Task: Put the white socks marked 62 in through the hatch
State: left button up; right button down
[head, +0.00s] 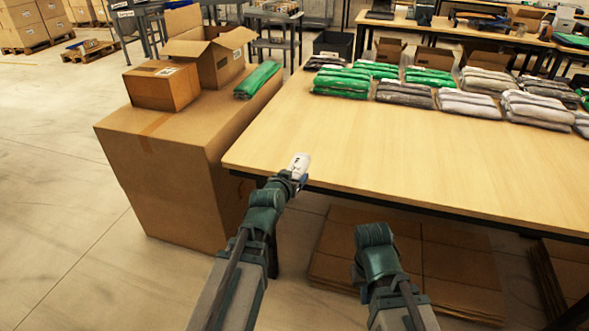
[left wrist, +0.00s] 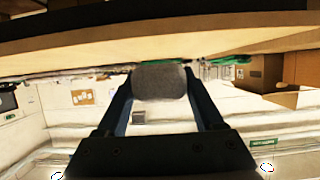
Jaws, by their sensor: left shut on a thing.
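My left gripper (head: 298,175) is shut on a small white bundle (head: 299,163), which looks like rolled socks, above the near left edge of the table. In the left wrist view the bundle looks grey (left wrist: 160,82) and sits between both fingers of the left gripper (left wrist: 162,100). No number on it can be read. My right arm is folded low in front of the table; its fingers do not show. I cannot make out a hatch in either view.
The wooden table (head: 390,155) is bare in its near half. Several green, grey and white folded garments (head: 470,102) lie along its far side. A large cardboard box (head: 165,165) stands left of it, carrying smaller boxes (head: 162,87) and a green packet (head: 258,79).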

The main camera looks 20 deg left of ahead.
pick_arm(q)
jog(key=shift+s+d, duration=0.1)
jog(key=shift+s, duration=0.3)
jog(key=shift+r, duration=0.2)
notch_tip(320, 180, up, 18)
jog(key=p, duration=1.8)
